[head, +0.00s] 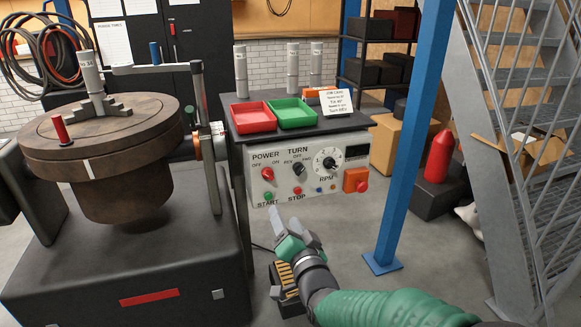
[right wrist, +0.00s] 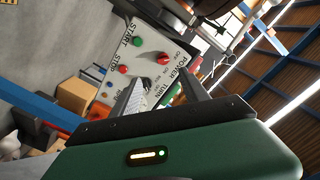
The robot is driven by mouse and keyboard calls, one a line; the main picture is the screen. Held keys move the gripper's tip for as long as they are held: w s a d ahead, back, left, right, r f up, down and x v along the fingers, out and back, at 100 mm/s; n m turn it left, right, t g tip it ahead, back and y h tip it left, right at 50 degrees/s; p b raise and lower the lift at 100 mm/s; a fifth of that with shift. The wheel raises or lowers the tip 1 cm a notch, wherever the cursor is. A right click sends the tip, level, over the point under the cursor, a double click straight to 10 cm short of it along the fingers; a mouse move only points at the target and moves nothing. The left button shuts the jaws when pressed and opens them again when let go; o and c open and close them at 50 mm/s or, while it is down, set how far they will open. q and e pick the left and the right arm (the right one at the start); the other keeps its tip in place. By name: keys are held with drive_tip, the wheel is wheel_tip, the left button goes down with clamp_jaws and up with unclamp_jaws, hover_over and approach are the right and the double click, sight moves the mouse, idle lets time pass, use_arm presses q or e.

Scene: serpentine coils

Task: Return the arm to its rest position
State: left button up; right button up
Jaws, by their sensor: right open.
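My right gripper (head: 292,222) is in the lower middle of the head view, below and in front of the control panel (head: 318,188). It is open and empty, its fingers apart from the panel. The green right arm (head: 385,308) comes in from the bottom right. In the right wrist view, the two open fingers (right wrist: 170,98) point toward the panel (right wrist: 150,50), which shows tilted with its knobs and buttons. The panel has a red POWER knob (head: 267,174), a black TURN knob (head: 299,170), an RPM dial (head: 327,162), and START and STOP buttons. My left gripper is not in view.
A large round turntable machine (head: 100,145) on a dark base stands at left. Red (head: 252,116) and green trays (head: 291,113) sit above the panel. A blue post (head: 412,130) and metal stairs (head: 515,150) stand at right.

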drive_tip(key=s+d+f+n+g+h, duration=0.35)
drive_tip(key=s+d+f+g, duration=0.5)
drive_tip(key=d+f, duration=0.6)
drive_tip(key=s+d+f+n+g+h, duration=0.1)
drive_tip(key=s+d+f+g, duration=0.2)
drive_tip(key=s, duration=0.6)
drive_tip(key=s+d+f+g+h, duration=0.15)
drive_tip(key=s+d+f, duration=0.25)
drive_tip(key=s, duration=0.4)
wheel_tip(320, 180, up, 33)
drive_tip(key=s+g+p, duration=0.1)
drive_tip(key=s+p, duration=0.1)
drive_tip(key=p, duration=3.2)
drive_tip(key=shift+s+d, duration=0.2)
drive_tip(key=shift+d, duration=0.05)
drive_tip(key=shift+n, duration=0.25)
